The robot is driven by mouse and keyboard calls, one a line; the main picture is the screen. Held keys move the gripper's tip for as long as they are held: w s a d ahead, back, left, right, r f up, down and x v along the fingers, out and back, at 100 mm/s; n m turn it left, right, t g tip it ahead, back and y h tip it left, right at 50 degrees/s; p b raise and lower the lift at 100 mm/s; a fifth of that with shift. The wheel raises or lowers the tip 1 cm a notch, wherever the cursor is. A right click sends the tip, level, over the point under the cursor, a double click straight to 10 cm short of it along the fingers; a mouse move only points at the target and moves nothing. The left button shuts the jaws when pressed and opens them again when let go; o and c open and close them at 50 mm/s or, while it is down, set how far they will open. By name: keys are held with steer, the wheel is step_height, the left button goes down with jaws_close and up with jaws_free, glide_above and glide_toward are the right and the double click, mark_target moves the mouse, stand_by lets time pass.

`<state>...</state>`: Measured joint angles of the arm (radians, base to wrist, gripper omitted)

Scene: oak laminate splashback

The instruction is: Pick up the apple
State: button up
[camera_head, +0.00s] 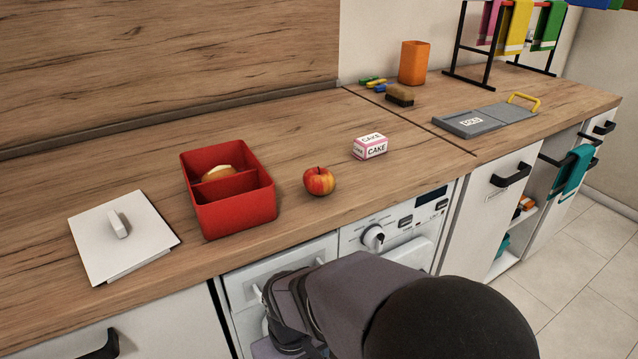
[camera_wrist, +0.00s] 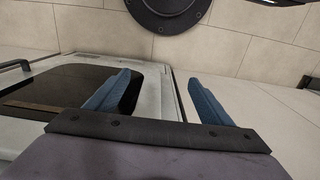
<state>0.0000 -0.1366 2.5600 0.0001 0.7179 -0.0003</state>
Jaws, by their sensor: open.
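The apple (camera_head: 319,181), red and yellow with a short stem, sits upright on the wooden counter, right of the red box and near the front edge. In the head view my arm is low in front of the washing machine, below the counter, and its fingertips do not show clearly. In the wrist view my gripper (camera_wrist: 162,98) has its two blue fingers wide apart with nothing between them. The apple is not in the wrist view, which shows the machine front and the tiled floor.
A red divided box (camera_head: 236,214) holding a bread-like item (camera_head: 218,173) stands left of the apple. A white lid (camera_head: 124,236) lies farther left. A cake box (camera_head: 370,146) stands behind and right of the apple. The counter's front edge lies between my arm and the apple.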

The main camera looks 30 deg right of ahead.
steer(key=shift+c, duration=1.2)
